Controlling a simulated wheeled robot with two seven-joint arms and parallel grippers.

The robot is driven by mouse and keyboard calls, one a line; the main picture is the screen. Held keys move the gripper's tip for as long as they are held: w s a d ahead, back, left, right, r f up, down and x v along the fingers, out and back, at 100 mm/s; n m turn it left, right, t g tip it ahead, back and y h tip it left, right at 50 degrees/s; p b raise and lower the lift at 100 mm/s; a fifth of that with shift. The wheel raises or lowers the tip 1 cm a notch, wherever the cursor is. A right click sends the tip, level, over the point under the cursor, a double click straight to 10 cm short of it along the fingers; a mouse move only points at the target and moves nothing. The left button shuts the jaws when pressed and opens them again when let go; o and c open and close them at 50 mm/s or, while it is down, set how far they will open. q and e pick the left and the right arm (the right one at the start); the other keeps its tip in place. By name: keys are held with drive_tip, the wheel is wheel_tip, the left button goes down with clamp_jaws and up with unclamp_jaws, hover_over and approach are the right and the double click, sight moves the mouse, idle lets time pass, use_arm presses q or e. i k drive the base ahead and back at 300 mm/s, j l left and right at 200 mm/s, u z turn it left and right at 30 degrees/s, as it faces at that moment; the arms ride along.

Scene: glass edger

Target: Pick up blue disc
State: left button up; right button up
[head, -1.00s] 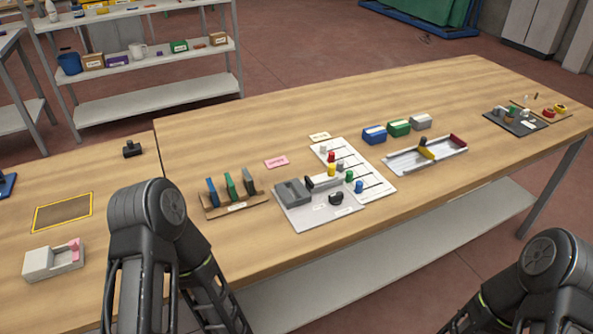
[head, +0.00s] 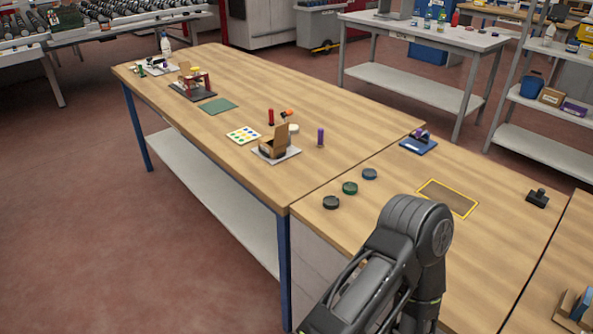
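A dull blue disc (head: 370,174) lies flat on the wooden table, left of a yellow-outlined dark rectangle. It is the farthest of three discs in a slanting row. A green disc (head: 350,188) lies just nearer than it, and a black disc (head: 331,202) lies nearest. None of the three is covered. My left arm's dark links rise at the bottom right, in front of the discs in the picture, but its gripper is out of view. My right gripper is also out of view.
The yellow-outlined rectangle (head: 447,198) is right of the discs. A blue base with a purple part (head: 419,143) stands behind them, and a small black stamp-like object (head: 538,198) lies right. Wood around the discs is clear.

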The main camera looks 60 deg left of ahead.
sight(368, 173)
drive_tip(key=u, duration=1.65)
drive_tip(key=j+z, duration=0.1)
drive_tip(key=z, duration=0.35)
drive_tip(key=j+z, duration=0.1)
drive_tip(key=z, duration=0.35)
drive_tip(key=j+z, duration=0.15)
drive_tip(key=z, duration=0.3)
drive_tip(key=k+j+z, duration=0.1)
drive_tip(key=j+z, duration=0.15)
drive_tip(key=j, duration=0.25)
drive_tip(key=k+j+z, duration=0.2)
drive_tip(key=j, duration=0.25)
drive_tip(key=k+j+z, duration=0.25)
drive_tip(key=j, duration=0.2)
drive_tip(key=k+j+z, duration=0.25)
drive_tip(key=j, duration=0.15)
drive_tip(key=k+j+z, duration=0.25)
drive_tip(key=k+j, duration=0.3)
drive_tip(key=j, duration=0.2)
drive_tip(key=k+j, duration=0.35)
drive_tip(key=j, duration=0.1)
